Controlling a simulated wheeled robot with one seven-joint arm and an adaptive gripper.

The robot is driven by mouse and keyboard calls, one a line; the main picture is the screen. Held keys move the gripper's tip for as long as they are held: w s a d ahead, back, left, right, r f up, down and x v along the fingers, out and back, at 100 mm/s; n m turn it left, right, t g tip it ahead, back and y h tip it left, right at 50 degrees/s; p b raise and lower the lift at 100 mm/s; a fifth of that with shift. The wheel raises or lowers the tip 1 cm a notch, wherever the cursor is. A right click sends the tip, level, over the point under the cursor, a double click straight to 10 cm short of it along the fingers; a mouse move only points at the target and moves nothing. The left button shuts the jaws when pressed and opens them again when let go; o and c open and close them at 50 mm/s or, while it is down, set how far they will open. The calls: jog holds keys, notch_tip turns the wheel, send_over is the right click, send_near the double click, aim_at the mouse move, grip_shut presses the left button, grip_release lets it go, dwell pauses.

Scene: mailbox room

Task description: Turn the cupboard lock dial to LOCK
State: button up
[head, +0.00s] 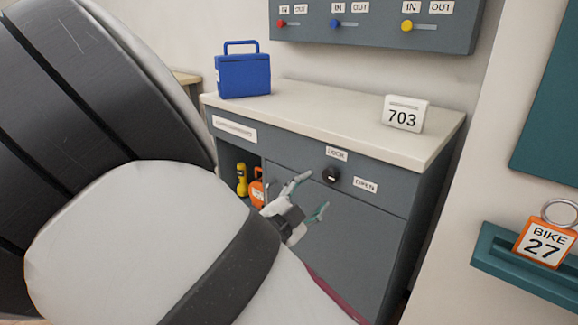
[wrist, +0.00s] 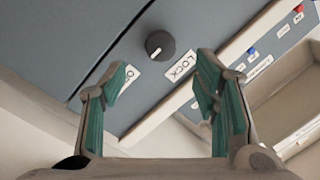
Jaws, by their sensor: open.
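The dark round lock dial (head: 331,174) is on the grey cupboard (head: 345,240) front, below the counter. A LOCK label (head: 337,155) is above it and an OPEN label (head: 365,185) to its right. In the wrist view the dial (wrist: 160,44) has a white pointer line aimed toward the partly hidden OPEN label (wrist: 127,76), away from the LOCK label (wrist: 180,66). My gripper (head: 314,192) is open and empty in front of the cupboard, just lower left of the dial in the head view. In the wrist view the dial shows between and beyond my fingers (wrist: 166,68), apart from them.
A blue box (head: 243,74) and a 703 sign (head: 404,114) stand on the countertop (head: 320,115). An open compartment at left holds a yellow item (head: 241,180) and an orange item (head: 257,190). A teal ledge (head: 525,280) with a BIKE 27 tag (head: 545,242) is at right.

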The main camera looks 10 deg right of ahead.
aim_at(329, 178)
jog(key=b+x, duration=0.2)
jog(key=x, duration=0.6)
jog(key=shift+w+d, duration=0.1)
jog(key=shift+d, duration=0.05)
jog(key=c, duration=1.1)
